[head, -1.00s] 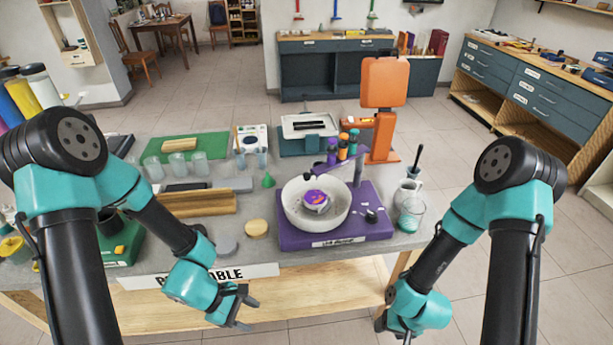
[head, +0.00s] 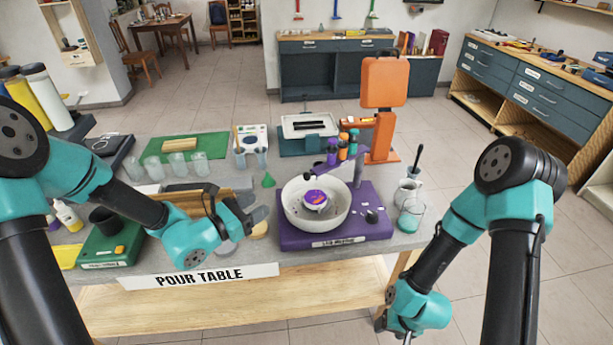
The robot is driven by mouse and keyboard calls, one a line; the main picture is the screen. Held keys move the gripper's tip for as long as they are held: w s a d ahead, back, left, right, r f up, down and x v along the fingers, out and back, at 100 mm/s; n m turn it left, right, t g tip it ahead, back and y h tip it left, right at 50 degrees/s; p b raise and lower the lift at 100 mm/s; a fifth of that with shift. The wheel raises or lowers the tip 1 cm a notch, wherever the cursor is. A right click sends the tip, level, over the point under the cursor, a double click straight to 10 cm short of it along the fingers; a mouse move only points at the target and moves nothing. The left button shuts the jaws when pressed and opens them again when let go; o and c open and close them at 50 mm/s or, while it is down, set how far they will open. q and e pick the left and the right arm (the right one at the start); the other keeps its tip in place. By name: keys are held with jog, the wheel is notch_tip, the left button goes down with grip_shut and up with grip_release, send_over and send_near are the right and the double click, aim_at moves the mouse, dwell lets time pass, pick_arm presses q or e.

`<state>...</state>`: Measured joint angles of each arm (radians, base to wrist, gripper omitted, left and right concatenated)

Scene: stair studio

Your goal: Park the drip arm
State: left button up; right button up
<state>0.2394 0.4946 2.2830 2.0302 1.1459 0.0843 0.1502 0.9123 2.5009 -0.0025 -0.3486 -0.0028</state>
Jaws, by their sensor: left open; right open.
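The drip arm (head: 333,164) is purple and reaches left from a post on the purple spin machine (head: 335,232). Its dark end is above the left part of the white bowl (head: 300,219). Purple, orange and teal bottles (head: 343,144) stand on the arm. A round white piece with a purple top (head: 315,200) sits in the bowl. My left gripper (head: 262,204) is open and empty, just left of the bowl, apart from the drip arm. My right gripper (head: 394,330) is low in front of the table at the bottom edge; its fingers are mostly cut off.
An orange stand (head: 384,95) rises behind the machine. A mug (head: 409,190) and a glass of teal liquid (head: 411,215) stand right of it. Clear cups (head: 177,163), a small green funnel (head: 268,181) and a wooden trough (head: 205,200) are at left.

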aim_at(305, 177)
pick_arm(q)
jog(key=x, duration=1.7)
jog(key=shift+w+d+f, duration=0.1)
jog(key=shift+d, duration=0.1)
grip_shut()
